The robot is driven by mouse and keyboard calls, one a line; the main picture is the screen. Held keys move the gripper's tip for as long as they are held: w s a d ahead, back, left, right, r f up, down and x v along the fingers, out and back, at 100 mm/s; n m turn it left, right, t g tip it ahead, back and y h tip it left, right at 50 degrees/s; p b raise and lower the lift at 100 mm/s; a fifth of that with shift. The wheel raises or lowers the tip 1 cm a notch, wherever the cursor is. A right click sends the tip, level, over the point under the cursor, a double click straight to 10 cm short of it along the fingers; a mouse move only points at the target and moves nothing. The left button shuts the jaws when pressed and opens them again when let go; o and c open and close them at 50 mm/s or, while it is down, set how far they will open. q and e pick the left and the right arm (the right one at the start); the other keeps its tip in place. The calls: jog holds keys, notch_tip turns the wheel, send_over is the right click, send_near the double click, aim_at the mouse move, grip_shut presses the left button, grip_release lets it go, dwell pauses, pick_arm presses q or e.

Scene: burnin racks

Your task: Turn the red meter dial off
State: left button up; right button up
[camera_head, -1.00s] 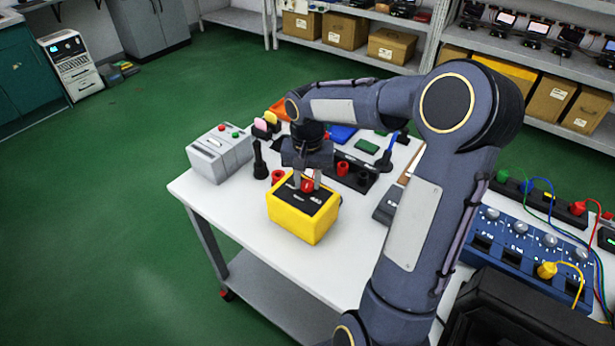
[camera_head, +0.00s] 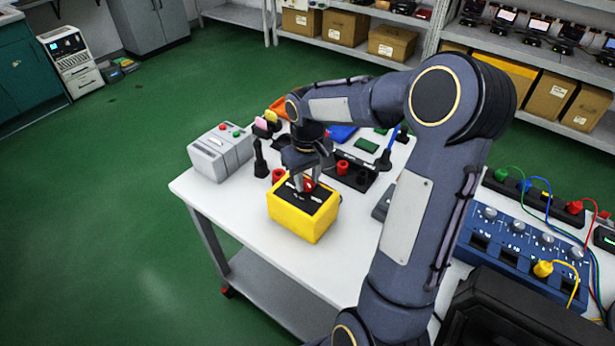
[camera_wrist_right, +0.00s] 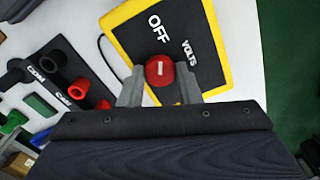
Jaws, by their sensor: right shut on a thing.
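The yellow meter (camera_head: 304,217) stands on the white table, with a black face and a red dial (camera_head: 309,184) on it. In the right wrist view the red dial (camera_wrist_right: 159,71) shows a short white mark running roughly up and down the picture. The white word OFF lies above the dial there, and VOLTS is to its right. My right gripper (camera_head: 304,186) comes down from above and is shut on the dial, with one grey finger (camera_wrist_right: 160,92) on each side. My left gripper is out of view.
A grey box with coloured buttons (camera_head: 220,153) stands left of the meter. A black stand (camera_head: 259,160) and a black holder with red sockets (camera_head: 350,174) are behind it. A blue panel with knobs and cables (camera_head: 520,245) is at right. The table's front left corner is bare.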

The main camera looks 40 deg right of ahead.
aim_at(308, 183)
dwell(0.4)
jog(key=o, duration=1)
jog(key=shift+c, duration=0.2)
jog(key=shift+r, duration=0.1)
notch_tip(308, 183, up, 8)
jog(key=shift+f, duration=0.25)
jog(key=shift+r, duration=0.1)
